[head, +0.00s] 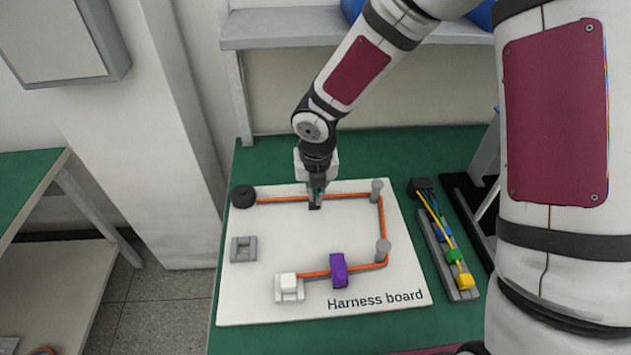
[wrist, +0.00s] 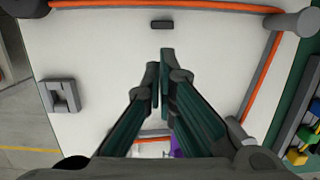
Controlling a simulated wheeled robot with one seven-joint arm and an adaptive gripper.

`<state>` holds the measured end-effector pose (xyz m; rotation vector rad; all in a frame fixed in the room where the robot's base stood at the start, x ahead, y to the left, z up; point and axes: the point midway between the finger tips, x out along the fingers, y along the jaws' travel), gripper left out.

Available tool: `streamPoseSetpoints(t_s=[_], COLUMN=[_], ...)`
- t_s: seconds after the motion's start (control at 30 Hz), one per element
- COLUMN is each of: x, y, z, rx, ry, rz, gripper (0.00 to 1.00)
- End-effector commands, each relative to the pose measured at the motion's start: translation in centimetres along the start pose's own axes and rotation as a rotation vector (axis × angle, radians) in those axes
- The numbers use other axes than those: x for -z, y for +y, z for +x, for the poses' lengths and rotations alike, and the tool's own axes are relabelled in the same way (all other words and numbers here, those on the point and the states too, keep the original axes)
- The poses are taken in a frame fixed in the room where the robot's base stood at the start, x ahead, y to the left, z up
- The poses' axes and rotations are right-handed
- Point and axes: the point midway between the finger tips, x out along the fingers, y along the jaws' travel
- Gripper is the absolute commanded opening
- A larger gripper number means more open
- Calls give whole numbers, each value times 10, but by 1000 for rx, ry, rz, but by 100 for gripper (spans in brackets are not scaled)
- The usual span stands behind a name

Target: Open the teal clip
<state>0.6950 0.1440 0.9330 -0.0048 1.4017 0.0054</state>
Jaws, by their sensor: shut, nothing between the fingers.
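My gripper (head: 317,194) is over the back part of the white harness board (head: 270,222), pointing down, close to the back run of the orange cable (head: 355,195). Its dark green fingers (wrist: 160,64) are together in the wrist view, with nothing held. I cannot pick out a separate teal clip; in the head view the gripper covers that stretch of cable. A small dark block (wrist: 161,24) lies on the board just beyond the fingertips, beside the cable and apart from it. A purple clip (head: 338,270) sits around the front run of cable.
Grey posts (head: 377,190) (head: 382,251) guide the cable on the right. A black round piece (head: 243,197) and a white connector (head: 288,284) are at its ends. An empty grey holder (head: 243,249) is at left. A rail with coloured connectors (head: 453,256) stands right of the board.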

Motion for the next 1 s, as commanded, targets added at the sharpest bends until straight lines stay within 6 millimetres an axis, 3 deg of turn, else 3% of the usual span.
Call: streamPoseSetpoints(t_s=[0.27, 0.6, 1.0], x=[0, -34, -38], y=[1, 0, 0], z=[48, 34, 33], rx=[0, 0, 0], ry=[1, -1, -1], rz=[-1, 5, 3], gripper=[0, 0, 0])
